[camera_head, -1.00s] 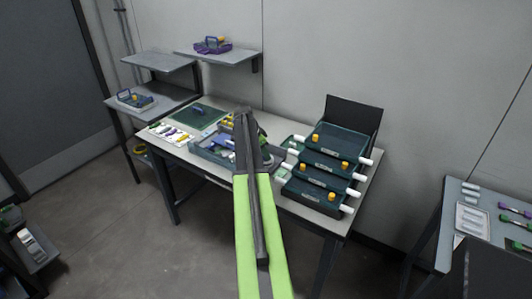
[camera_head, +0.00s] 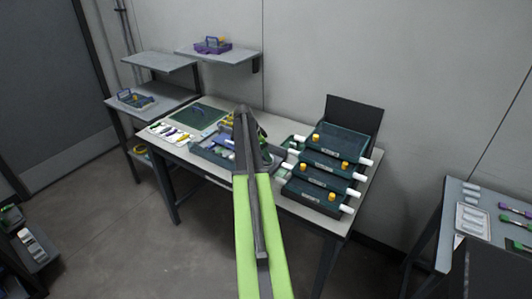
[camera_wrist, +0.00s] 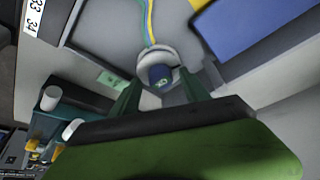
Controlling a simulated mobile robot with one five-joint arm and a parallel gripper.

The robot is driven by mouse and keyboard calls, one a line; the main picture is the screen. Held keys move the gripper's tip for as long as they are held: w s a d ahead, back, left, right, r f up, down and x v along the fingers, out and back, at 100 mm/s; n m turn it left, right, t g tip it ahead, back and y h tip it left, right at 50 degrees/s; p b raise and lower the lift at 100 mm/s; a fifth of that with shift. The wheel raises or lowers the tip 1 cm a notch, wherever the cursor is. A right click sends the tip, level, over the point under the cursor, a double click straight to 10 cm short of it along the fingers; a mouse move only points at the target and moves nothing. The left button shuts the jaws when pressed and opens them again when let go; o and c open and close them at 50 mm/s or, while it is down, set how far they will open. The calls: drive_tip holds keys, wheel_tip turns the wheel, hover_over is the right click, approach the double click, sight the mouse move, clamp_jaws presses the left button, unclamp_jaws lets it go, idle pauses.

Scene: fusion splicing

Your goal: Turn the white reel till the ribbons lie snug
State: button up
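The white reel (camera_wrist: 151,54) shows in the upper middle of the wrist view, with a round dark blue hub or knob (camera_wrist: 160,77) at its near side. Yellow and blue ribbons (camera_wrist: 150,22) run up from the reel; how snug they lie is too small to tell. My gripper (camera_wrist: 160,88) points at the knob, with its dark green fingers apart, one on either side of it. I see no clear contact between fingers and knob. In the head view my arm hides the reel and the gripper's fingertips.
A dark tray (camera_head: 208,158) with tools lies on the workbench left of my arm. Stacked dark green drawers (camera_head: 318,172) with white handles stand to its right. A green mat (camera_head: 197,117) lies at the back left. A blue block (camera_wrist: 245,22) is close to the reel.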

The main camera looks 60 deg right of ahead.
drive_tip(key=shift+w+a+r+p, duration=0.1)
drive_tip(key=shift+r+p, duration=0.4)
drive_tip(key=p+v, duration=1.5)
drive_tip(key=v, duration=0.1)
drive_tip(key=shift+a, duration=0.25)
drive_tip(key=shift+w+r, duration=0.1)
